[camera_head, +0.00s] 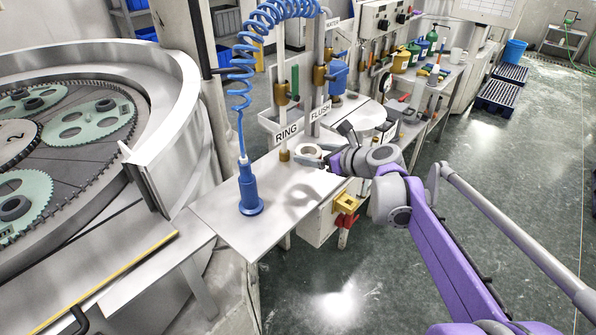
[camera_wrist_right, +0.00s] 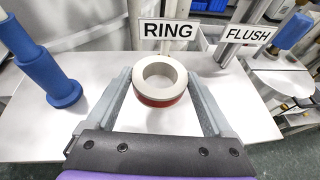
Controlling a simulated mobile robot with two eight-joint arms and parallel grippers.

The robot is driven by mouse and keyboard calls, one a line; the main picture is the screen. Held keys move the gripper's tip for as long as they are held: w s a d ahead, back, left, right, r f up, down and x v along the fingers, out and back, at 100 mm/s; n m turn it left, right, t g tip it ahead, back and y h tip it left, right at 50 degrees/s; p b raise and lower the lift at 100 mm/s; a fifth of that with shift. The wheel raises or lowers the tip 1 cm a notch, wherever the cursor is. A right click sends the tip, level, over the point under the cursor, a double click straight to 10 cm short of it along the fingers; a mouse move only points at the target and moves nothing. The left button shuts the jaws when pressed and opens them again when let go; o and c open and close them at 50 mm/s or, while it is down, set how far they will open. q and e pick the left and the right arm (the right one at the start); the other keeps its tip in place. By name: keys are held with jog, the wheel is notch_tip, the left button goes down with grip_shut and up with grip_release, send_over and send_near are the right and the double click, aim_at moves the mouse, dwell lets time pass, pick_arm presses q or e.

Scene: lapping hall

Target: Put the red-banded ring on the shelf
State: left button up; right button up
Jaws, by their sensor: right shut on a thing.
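The red-banded ring (camera_head: 308,149) is pale on top, and its red band shows in the right wrist view (camera_wrist_right: 158,101). My right gripper (camera_head: 312,157) is shut on it, with one finger on each side in the right wrist view (camera_wrist_right: 160,92). The grey metal shelf (camera_head: 225,215) carries a RING sign along its back edge; it also fills the middle of the right wrist view (camera_wrist_right: 100,145). The ring is over the shelf near the sign, and a ring-like shadow lies on the shelf. The exact gap beneath it is hard to tell. My left gripper is not in view.
A blue nozzle (camera_head: 250,190) on a coiled blue hose stands on the shelf's left part. The RING sign (camera_head: 287,133) and FLUSH sign (camera_head: 320,112) stand behind the ring. A large lapping machine (camera_head: 165,85) is at left. Posts and valves rise behind the shelf.

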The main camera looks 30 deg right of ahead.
aim_at(313, 183)
notch_tip(313, 183, down, 3)
jog(key=shift+s+d+r, duration=0.1)
jog(key=shift+s+r, duration=0.05)
jog(key=shift+r, duration=0.05)
jog(key=shift+f, duration=2.3)
jog(key=shift+f, duration=0.15)
jog(key=o, duration=1.3)
jog(key=shift+o, duration=0.3)
jog(key=shift+r, duration=0.3)
jog(key=b+v, duration=0.1)
jog(key=v, duration=1)
jog(key=shift+s, duration=0.4)
